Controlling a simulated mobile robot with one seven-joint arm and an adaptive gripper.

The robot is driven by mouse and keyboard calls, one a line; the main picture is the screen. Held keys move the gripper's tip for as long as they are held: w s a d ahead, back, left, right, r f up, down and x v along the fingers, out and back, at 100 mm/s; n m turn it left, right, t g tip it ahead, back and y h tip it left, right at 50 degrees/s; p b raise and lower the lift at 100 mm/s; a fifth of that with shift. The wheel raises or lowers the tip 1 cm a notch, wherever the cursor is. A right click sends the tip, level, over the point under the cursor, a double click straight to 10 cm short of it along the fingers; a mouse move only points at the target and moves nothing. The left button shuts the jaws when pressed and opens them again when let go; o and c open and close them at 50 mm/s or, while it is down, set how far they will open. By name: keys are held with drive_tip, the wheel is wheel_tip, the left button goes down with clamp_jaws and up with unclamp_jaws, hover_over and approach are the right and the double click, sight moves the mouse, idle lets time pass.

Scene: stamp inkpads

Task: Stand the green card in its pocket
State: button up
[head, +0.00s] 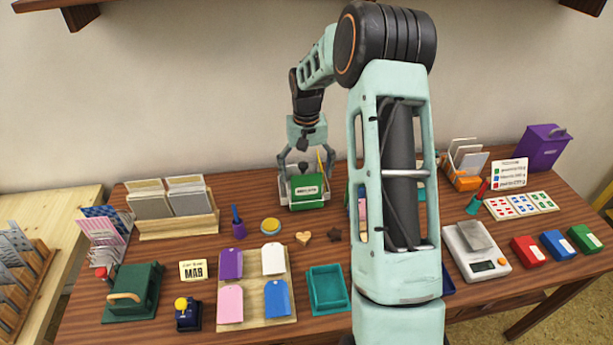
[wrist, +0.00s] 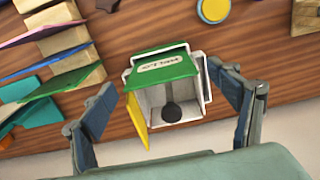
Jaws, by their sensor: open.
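My gripper (head: 306,173) is open, its fingers spread on either side of a small box with a green labelled front (head: 307,190), near the back of the table. In the wrist view my gripper (wrist: 161,80) shows nothing held. There the green front (wrist: 163,69) tops a white-walled box holding a dark round-ended thing (wrist: 171,111), and a yellow piece (wrist: 138,121) stands at its side. A flat green piece (wrist: 45,86) leans among coloured cards on a stepped wooden rack (wrist: 70,62). My arm mostly hides this rack in the head view. I cannot tell which green piece is the card.
A wooden board (head: 256,313) with several coloured tags, a teal tray (head: 326,288) and a yellow-topped round tin (head: 270,226) lie in front. A wooden card holder (head: 180,224) stands left. A scale (head: 476,251) and coloured boxes (head: 527,250) stand right.

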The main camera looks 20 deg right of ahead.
wheel_tip(320, 180, up, 11)
idle(0.3)
drive_tip(key=shift+f, duration=0.1)
